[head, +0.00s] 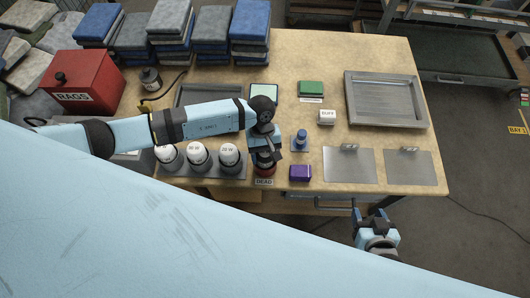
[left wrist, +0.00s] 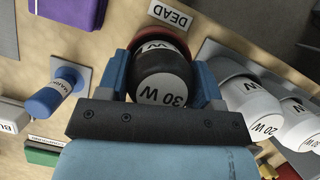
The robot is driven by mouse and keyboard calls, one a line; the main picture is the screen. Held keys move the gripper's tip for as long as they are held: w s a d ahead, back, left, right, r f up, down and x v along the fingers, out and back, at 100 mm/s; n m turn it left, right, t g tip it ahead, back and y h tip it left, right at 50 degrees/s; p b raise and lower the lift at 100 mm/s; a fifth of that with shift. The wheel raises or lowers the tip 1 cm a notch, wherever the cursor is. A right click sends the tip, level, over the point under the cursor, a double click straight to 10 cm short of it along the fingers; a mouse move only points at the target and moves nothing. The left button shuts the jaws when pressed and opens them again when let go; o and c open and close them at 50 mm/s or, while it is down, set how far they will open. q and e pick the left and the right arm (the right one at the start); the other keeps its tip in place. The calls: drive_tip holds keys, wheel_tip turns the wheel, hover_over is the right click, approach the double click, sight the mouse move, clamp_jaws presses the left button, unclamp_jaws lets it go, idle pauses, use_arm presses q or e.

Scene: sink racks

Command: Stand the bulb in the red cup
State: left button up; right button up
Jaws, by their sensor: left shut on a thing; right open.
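My left gripper (head: 265,148) is shut on a dark bulb with a white 30 W label (left wrist: 165,88). The left wrist view shows its blue fingers on both sides of the bulb. The red cup (head: 265,171) stands at the table's front edge, behind the DEAD label. In the left wrist view the cup's red rim (left wrist: 153,36) shows around the bulb's far end. The bulb is at the cup's mouth, but how deep it sits is hidden. My right gripper (head: 375,226) is open and empty, off the table's front edge.
White bulbs (head: 197,154) stand in a row on a dark rack left of the cup. Metal plates (head: 349,166) and a metal tray (head: 425,123) lie further right. Folded cloths line the back.

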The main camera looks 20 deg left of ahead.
use_arm(q)
drive_tip(key=shift+f+b, duration=0.15)
drive_tip(key=shift+b, duration=0.15)
drive_tip(key=o, duration=1)
drive_tip(key=shift+w+r+p, duration=0.1)
drive_tip(key=shift+r+p, duration=0.2)
drive_tip(key=shift+r, duration=0.05)
drive_tip(key=b+v, duration=0.2)
drive_tip(key=v, duration=0.9)
drive_tip(key=shift+w+a+r+b, duration=0.1)
drive_tip(key=shift+r+b, duration=0.2)
drive_tip(key=shift+r, duration=0.05)
